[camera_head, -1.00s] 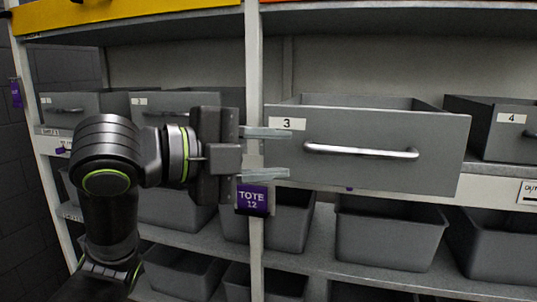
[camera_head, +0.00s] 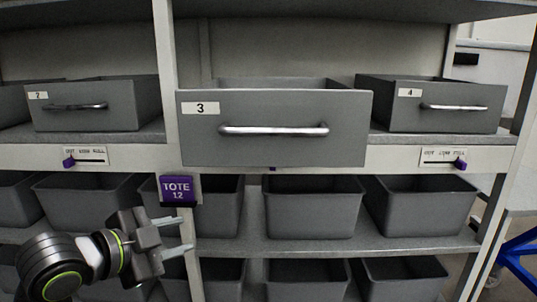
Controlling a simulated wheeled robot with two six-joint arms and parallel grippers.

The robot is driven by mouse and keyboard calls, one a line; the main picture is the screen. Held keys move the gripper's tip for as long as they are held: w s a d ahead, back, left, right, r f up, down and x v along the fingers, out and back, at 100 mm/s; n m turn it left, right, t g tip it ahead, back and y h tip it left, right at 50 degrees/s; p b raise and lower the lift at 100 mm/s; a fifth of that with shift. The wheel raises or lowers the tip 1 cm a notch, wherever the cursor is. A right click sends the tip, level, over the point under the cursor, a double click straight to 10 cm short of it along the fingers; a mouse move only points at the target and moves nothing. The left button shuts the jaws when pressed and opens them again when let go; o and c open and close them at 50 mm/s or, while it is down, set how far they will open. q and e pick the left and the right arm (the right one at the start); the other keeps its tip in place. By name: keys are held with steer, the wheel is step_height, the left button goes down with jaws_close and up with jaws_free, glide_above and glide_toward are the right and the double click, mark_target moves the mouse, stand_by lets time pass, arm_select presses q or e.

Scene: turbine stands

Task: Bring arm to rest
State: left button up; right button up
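My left arm comes in at the lower left. Its gripper (camera_head: 170,238) is open, with its two pale fingers apart and nothing between them. It is in front of the lower shelf, below the purple TOTE 12 tag (camera_head: 178,191) and close to the shelf post. Drawer 3 (camera_head: 275,148), grey with a metal bar handle (camera_head: 274,130), is above and to the right of the gripper, apart from it. The drawer stands out further than its neighbours. My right gripper is not in view.
Drawer 2 (camera_head: 84,121) and drawer 4 (camera_head: 445,121) flank drawer 3. Grey totes (camera_head: 309,215) fill the shelves below. A white post (camera_head: 167,75) stands beside the gripper. A blue frame (camera_head: 520,262) shows at the lower right.

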arm_select(q)
steer(key=s+a+f+n+g+y, duration=0.1)
steer(key=s+a+f+n+y, duration=0.15)
steer(key=f, duration=0.55)
steer(key=s+a+f+n+g+y, duration=0.1)
steer(key=s+a+f+n, duration=0.25)
steer(key=f, duration=0.45)
steer(key=s+a+f+n+g+y, duration=0.1)
steer(key=s+a+f+n+y, duration=0.2)
steer(key=f, duration=0.5)
steer(key=s+a+f+n+g+y, duration=0.1)
steer(key=s+a+f+n+g, duration=0.2)
steer(key=s+f, duration=0.5)
steer(key=s+a+f+n+g+y, duration=0.15)
steer(key=s+f+n, duration=0.3)
steer(key=s, duration=0.65)
step_height(320, 180, down, 23)
steer(key=a+g, duration=0.1)
steer(key=g, duration=0.1)
steer(key=s+d+f+g, duration=0.1)
steer(key=s+f, duration=1.4)
steer(key=f, duration=0.1)
steer(key=shift+f+h, duration=0.3)
